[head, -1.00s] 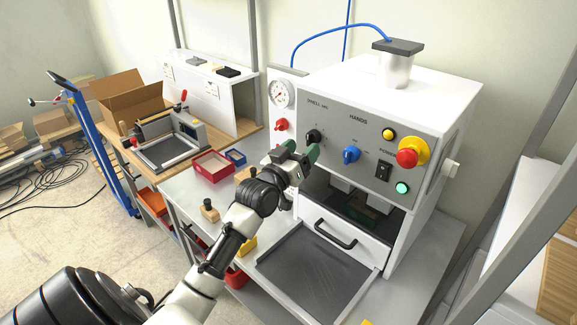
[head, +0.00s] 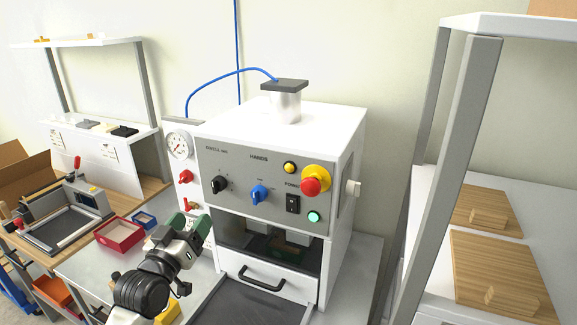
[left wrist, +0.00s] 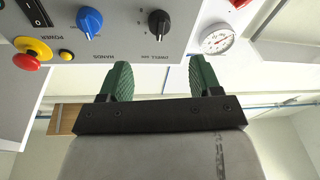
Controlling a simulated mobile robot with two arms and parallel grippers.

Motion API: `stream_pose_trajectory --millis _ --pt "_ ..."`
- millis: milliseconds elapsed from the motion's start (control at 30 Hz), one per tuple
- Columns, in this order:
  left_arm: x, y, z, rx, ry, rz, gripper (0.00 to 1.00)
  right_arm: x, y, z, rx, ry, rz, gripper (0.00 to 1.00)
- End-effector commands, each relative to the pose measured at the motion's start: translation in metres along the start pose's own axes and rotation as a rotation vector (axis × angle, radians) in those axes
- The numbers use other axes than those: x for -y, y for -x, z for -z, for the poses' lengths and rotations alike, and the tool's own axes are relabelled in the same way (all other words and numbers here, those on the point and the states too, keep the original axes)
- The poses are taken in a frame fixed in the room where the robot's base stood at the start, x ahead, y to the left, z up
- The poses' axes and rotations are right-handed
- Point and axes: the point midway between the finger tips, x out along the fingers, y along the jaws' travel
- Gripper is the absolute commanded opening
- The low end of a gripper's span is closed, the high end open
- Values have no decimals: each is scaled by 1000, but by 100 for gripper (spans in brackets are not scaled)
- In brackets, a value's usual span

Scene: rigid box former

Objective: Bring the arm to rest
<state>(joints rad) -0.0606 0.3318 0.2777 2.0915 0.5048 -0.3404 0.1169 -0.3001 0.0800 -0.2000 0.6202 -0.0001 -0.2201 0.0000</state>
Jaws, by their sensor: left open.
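My left gripper (head: 187,226) is in front of the white box former machine (head: 340,140), below the black dwell knob (head: 220,184). Its green fingers also show in the left wrist view (left wrist: 156,78), spread apart with nothing between them. There the machine's panel, with the black knob (left wrist: 160,22) and blue knob (left wrist: 90,20), appears upside down beyond the fingertips. The fingers look apart from the panel. My right gripper is not in any view.
The drawer with a black handle (head: 262,282) and a dark tray (head: 250,305) are to the right of my left gripper. A red bin (head: 119,236) and a blue bin (head: 144,219) lie to its left. A grey shelf post (head: 455,150) stands at right.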

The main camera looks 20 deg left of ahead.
Motion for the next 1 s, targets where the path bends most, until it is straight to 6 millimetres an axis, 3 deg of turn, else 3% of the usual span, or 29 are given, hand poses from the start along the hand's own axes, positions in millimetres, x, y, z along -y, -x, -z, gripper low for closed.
stream_pose_trajectory --millis 133,267,400,533,733,1000 --pt "-5 4 -11 43 -8 -3 64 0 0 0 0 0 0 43" --pt "-26 27 -58 240 -52 -12 64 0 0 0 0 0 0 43" --pt "-60 87 -128 591 -137 -24 64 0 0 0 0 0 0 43" --pt "-80 145 -168 861 -204 -25 64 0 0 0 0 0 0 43" --pt "-100 217 -192 1152 -268 -22 64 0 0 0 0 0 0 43" --pt "-117 298 -196 1459 -322 -12 64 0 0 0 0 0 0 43"
